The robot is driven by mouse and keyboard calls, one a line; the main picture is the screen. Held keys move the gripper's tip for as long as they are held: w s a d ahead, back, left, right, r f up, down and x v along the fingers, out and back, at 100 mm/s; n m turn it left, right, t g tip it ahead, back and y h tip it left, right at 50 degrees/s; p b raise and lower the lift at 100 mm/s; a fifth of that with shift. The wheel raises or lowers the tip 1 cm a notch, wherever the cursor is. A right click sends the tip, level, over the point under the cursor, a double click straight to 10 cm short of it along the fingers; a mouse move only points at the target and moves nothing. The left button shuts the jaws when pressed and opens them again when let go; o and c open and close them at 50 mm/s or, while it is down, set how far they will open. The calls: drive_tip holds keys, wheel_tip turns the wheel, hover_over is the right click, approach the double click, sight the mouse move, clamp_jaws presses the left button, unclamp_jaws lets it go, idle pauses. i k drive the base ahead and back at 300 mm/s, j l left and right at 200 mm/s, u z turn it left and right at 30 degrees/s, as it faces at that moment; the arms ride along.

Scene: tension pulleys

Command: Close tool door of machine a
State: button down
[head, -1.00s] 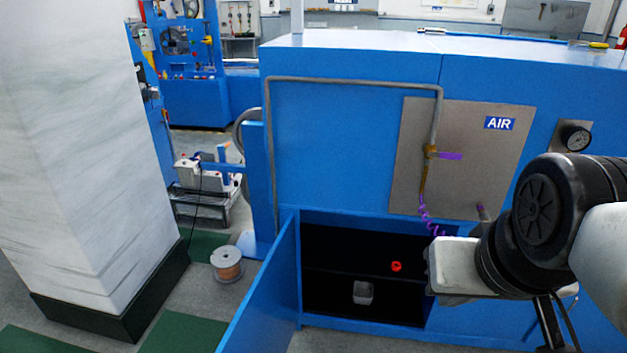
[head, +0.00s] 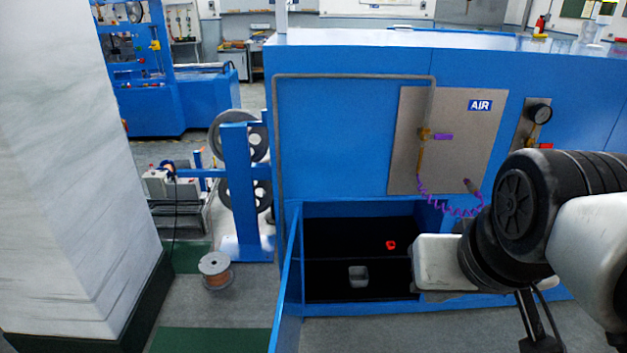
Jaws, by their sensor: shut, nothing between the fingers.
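The blue tool door (head: 286,285) hangs open at the left side of a low, dark compartment (head: 330,235) in the blue machine. It is hinged at the compartment's left edge, swings out toward me and looks nearly edge-on. Its lower front part runs out of the picture. Inside the compartment are a grey cup-like container (head: 358,276) and a small red item (head: 391,245). My bent arm fills the right side, in front of the compartment's right part. My gripper's fingers are not visible. No part of my arm that shows touches the door.
A large white pillar (head: 75,170) with a dark base stands at the left. Blue reel stands (head: 238,180) are behind the spool. A grey AIR panel (head: 410,130) with a purple coiled hose (head: 445,210) is above the compartment.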

sight(285, 338)
drive_tip(key=k+j+z, duration=0.1)
drive_tip(key=j, duration=0.25)
drive_tip(key=k+j, duration=0.15)
drive_tip(key=j, duration=0.25)
drive_tip(key=k+j+z, duration=0.15)
drive_tip(key=j, duration=0.7)
drive_tip(key=k+j, duration=0.15)
drive_tip(key=j, duration=0.3)
drive_tip(key=i+z, duration=0.15)
drive_tip(key=i+j, duration=0.05)
